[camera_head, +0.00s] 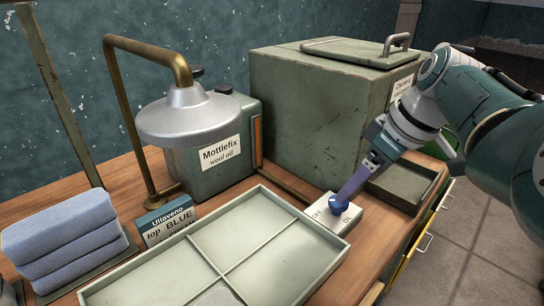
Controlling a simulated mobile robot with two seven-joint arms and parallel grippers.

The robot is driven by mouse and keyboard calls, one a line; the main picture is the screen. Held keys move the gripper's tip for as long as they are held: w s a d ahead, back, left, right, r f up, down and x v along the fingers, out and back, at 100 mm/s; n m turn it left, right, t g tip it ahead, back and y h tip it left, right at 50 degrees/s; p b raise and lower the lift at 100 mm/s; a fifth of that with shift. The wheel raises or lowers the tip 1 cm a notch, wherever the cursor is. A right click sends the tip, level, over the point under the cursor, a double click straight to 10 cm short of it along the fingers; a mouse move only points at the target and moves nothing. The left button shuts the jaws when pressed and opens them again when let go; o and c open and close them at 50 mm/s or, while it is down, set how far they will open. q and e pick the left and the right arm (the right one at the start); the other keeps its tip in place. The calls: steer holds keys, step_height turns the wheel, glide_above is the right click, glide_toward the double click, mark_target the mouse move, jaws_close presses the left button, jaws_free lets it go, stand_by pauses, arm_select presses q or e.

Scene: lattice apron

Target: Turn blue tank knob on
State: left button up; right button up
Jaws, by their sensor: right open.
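A blue knob (338,206) sits on a small white box (322,220) beside the divided tray. The box has dark lettering on each side of the knob, partly covered and too small to read surely. My right gripper (345,196) reaches down from the right with its fingertips at the knob. Its jaws are open, and I cannot tell whether they touch the knob. A green-grey tank (205,173) labelled "Mottlefix wool oil" stands behind a metal shade. A card (167,224) reading "top BLUE" stands in front of it. My left gripper is not in view.
A divided tray (232,262) fills the front of the wooden bench. A large green chest (302,110) stands behind the box. A brass pipe (122,95) holds the metal shade (188,117). Folded blue cloths (65,240) lie at left. A shallow empty tray (405,187) is at right.

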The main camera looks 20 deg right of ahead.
mark_target(338, 207)
steer(key=b+x, duration=0.2)
steer(key=x, duration=0.3)
steer(key=shift+w+f, duration=0.1)
steer(key=shift+f, duration=0.15)
steer(key=shift+c, duration=0.3)
jaws_close()
